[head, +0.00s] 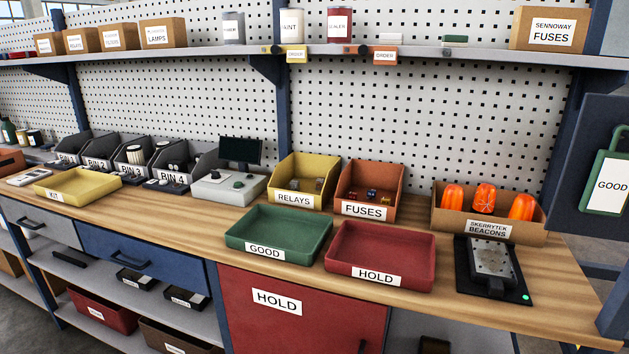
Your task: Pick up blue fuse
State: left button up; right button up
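The orange-brown fuses bin (399,180) stands at the back of the wooden worktop, right of the yellow relays bin. Several tiny fuses lie inside it. One near the middle looks blue (371,193), but it is too small to make out clearly. Neither my left nor my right gripper is in view.
The green GOOD tray (315,244) and red HOLD tray (420,280) are empty, in front of the bins. A carton of orange beacons (442,213) stands right of the fuses bin. A dark device (492,265) lies before it. A shelf (330,50) runs above.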

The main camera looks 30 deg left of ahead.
aim_at(372, 194)
jog(key=u, duration=0.95)
jog(key=i, duration=0.8)
jog(key=u, duration=0.85)
